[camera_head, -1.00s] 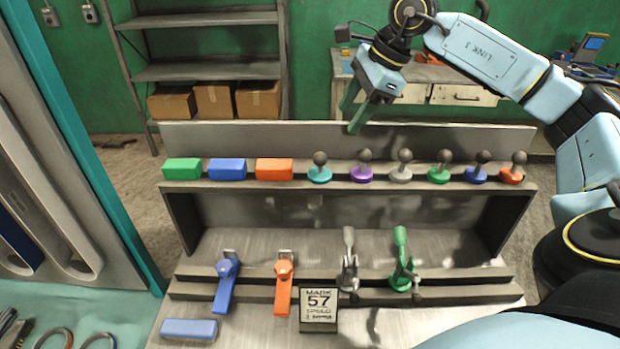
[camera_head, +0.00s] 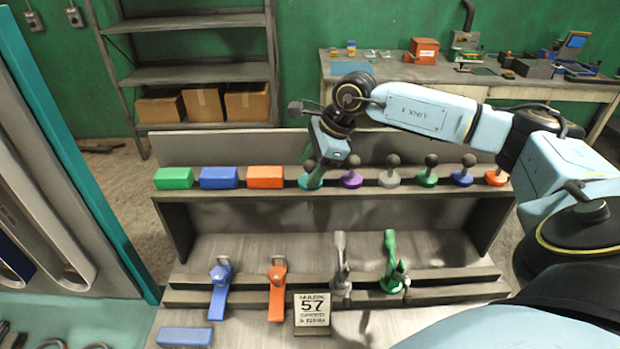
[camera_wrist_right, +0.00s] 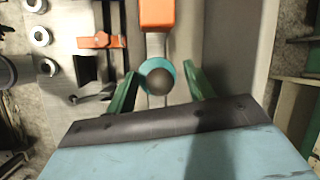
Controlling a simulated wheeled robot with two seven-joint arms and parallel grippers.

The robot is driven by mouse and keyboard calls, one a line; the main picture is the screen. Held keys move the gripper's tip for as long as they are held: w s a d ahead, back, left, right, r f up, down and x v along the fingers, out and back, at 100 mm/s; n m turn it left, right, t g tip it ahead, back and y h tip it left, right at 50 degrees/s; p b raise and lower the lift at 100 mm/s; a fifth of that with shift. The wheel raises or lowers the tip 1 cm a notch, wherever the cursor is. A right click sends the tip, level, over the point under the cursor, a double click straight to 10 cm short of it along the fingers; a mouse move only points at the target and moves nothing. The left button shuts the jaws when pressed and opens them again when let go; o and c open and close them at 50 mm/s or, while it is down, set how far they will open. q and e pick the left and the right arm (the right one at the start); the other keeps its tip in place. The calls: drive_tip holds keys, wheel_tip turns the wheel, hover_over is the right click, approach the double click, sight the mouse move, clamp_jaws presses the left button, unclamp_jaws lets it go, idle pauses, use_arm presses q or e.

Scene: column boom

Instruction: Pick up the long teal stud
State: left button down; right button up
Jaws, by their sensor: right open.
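The teal stud (camera_head: 311,181) stands upright on the upper shelf, right of the orange block. In the head view its knob is hidden by my right gripper (camera_head: 314,172), which points down over it. In the right wrist view, the stud's teal base (camera_wrist_right: 149,72) and dark round knob (camera_wrist_right: 160,81) show between the two green fingers of my right gripper (camera_wrist_right: 162,76). The fingers are open, one on each side, with a gap to the knob. How far down the fingertips reach is hard to tell. My left gripper is not in view.
Left on the shelf are a green block (camera_head: 173,178), a blue block (camera_head: 219,178) and an orange block (camera_head: 265,177). Right of the teal stud stand a purple stud (camera_head: 351,179) and several others. Toggle clamps (camera_head: 277,285) and a sign (camera_head: 312,311) sit lower.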

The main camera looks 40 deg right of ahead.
drive_tip(key=shift+f, duration=0.15)
drive_tip(key=c, duration=1)
drive_tip(key=shift+c, duration=0.2)
drive_tip(key=shift+r, duration=0.2)
wheel_tip(320, 180, up, 18)
drive_tip(key=b, duration=0.1)
drive_tip(key=shift+f, duration=0.1)
